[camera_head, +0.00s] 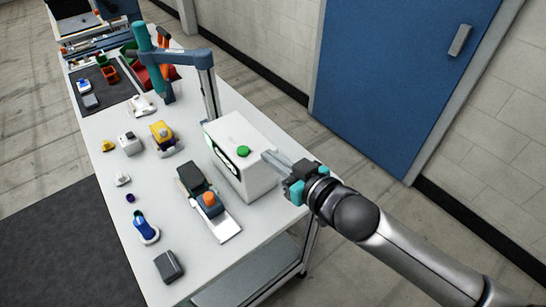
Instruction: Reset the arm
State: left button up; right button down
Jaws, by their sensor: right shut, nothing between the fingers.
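My right gripper (274,160) comes in from the lower right on its grey arm. It is shut and empty. Its fingertips are close to the top edge of a white box (233,132) with a green button (243,151); I cannot tell whether they touch it. My left gripper is not in view.
The long white table (186,227) carries several small devices, including an orange-topped fixture (209,200), a yellow item (162,133), a blue-and-white item (146,229) and a grey block (168,265). A blue-grey post with an arm (207,75) rises behind the box. A blue door (394,76) stands right.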

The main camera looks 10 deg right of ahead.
dwell(0.7)
jog(key=s+d+f+m+g+h, duration=0.1)
jog(key=s+d+f+g+h, duration=0.2)
jog(key=s, duration=0.4)
jog(key=s+d+f+m+g+h, duration=0.15)
jog(key=s+f+g, duration=0.25)
jog(key=s, duration=0.4)
jog(key=s+d+f+m+g+h, duration=0.1)
jog(key=s+d+f+g+h, duration=0.2)
jog(key=s, duration=0.4)
notch_tip(320, 180, down, 31)
jog(key=s+g+b, duration=0.1)
jog(key=s+b, duration=0.1)
jog(key=b, duration=0.6)
jog(key=s+d+f+g+b, duration=0.1)
jog(key=s+f+b, duration=0.3)
jog(key=s+f, duration=0.3)
jog(key=s+d+f+b, duration=0.1)
jog(key=s+f+b, duration=0.3)
jog(key=s+f, duration=0.4)
notch_tip(320, 180, down, 7)
jog(key=shift+f+n+g+y, duration=0.1)
jog(key=shift+n+g+y, duration=0.25)
jog(key=shift+g, duration=0.05)
